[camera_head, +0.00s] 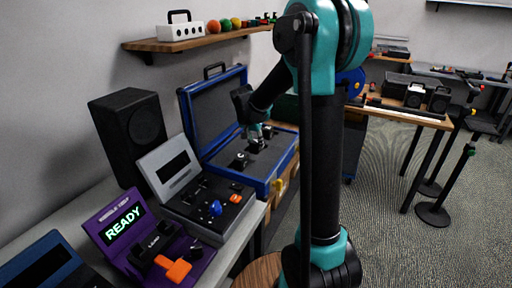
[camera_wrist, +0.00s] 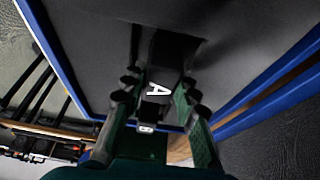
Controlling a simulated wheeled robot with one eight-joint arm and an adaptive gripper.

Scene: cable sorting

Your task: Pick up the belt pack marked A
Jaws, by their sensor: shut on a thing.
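The belt pack marked A (camera_wrist: 157,88) is a small black box with a white letter A, seen in the wrist view between my fingers. My gripper (camera_wrist: 158,100) is shut on it, with a green-padded finger on each side. In the head view my gripper (camera_head: 258,132) is small and reaches into the open blue case (camera_head: 224,160) over its dark grey foam. I cannot tell whether the pack still touches the foam. Another small black item (camera_head: 240,160) sits in the foam at the left of my gripper.
The case's open lid (camera_head: 213,112) stands behind my gripper, against the wall side. A grey console (camera_head: 205,200) and a purple tester reading READY (camera_head: 122,224) stand nearer on the bench. A black speaker (camera_head: 128,135) stands at left. A wooden shelf (camera_head: 195,40) hangs above.

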